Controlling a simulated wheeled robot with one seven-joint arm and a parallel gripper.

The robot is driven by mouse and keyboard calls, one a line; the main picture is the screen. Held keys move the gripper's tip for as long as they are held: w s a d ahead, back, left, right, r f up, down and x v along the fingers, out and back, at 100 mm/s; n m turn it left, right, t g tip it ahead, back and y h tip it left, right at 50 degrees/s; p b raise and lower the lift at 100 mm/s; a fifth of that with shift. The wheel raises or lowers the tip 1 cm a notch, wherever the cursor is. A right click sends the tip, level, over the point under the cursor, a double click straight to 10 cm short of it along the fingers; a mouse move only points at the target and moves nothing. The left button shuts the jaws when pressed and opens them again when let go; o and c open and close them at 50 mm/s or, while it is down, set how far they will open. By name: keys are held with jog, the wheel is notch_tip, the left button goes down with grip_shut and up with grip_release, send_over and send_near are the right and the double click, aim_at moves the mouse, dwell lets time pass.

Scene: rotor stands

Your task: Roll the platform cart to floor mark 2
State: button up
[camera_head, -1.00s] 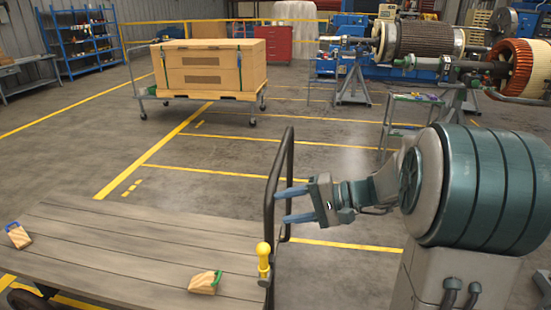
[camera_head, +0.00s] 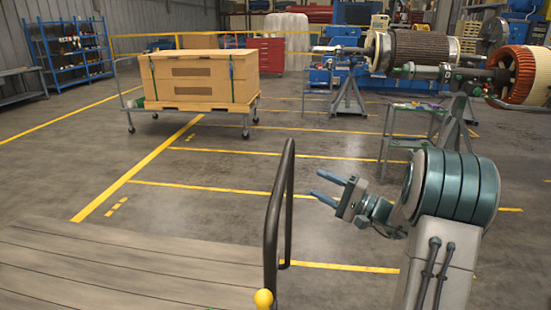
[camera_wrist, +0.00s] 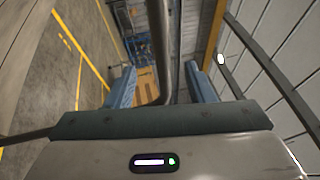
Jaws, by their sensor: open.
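A platform cart with a grey plank deck (camera_head: 110,265) is in the lower left of the head view. Its black hoop handle (camera_head: 272,225) stands upright at the deck's right end. A yellow knob (camera_head: 263,298) shows at the handle's foot, cut by the frame edge. My gripper (camera_head: 315,184) is open and empty, right of the handle, with a small gap between fingertips and bar. In the wrist view the dark handle bar (camera_wrist: 159,45) appears between the two blue fingers, beyond them. Yellow floor lines (camera_head: 150,165) with short dashes (camera_head: 117,206) lie past the deck; no numeral is readable.
A second cart carries a large wooden crate (camera_head: 200,80) at the back left. A metal stand (camera_head: 410,130) and rotors (camera_head: 412,50) stand at the right. Blue shelving (camera_head: 70,50) is at the far left. The floor between deck and crate is clear.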

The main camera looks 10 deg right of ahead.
jog(key=p+x, duration=0.1)
jog(key=x, duration=1.3)
jog(key=shift+w+r, duration=0.15)
jog(key=shift+w, duration=0.05)
grip_shut()
